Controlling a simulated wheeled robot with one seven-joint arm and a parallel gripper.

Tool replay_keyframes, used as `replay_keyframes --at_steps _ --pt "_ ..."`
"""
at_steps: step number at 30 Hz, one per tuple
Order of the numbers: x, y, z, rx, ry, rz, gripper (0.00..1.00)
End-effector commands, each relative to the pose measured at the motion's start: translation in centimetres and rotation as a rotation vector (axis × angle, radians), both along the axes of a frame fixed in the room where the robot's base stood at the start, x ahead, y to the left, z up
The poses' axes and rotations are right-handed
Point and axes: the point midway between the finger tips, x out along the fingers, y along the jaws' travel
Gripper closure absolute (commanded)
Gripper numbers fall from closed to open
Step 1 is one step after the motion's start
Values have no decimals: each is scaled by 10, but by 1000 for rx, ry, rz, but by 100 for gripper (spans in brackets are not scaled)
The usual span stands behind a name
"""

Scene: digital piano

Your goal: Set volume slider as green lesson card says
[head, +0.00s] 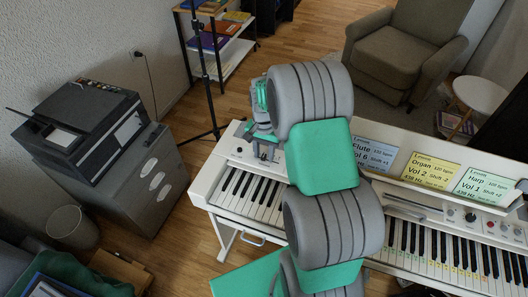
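The green lesson card (484,186) stands at the right on the white digital piano's (214,170) music rest. It reads "Harp", "Vol 1", a shift line too small to read surely, and what looks like "438 Hz". My gripper (266,156) points down over the left end of the piano's top panel, above the keys. I cannot tell whether its fingers touch anything or are apart. The volume slider is not identifiable; controls beneath my gripper and behind my arm are hidden. A long slot (412,204) shows on the panel right of my arm.
A yellow card (430,170) reads "Organ Vol 2"; a blue card (373,157) reads "Flute", volume perhaps 6. My arm crosses the keyboard's middle. A printer (80,130) on a cabinet and a thin stand (208,75) are left.

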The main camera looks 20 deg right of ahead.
Motion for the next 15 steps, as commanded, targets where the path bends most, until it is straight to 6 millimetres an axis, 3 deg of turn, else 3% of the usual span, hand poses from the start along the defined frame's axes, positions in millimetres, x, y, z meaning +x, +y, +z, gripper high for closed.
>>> replay_keyframes --at_steps 5,15 --pt "0 0 0 0 -1 1 64" --pt "0 0 1 0 -1 1 91"
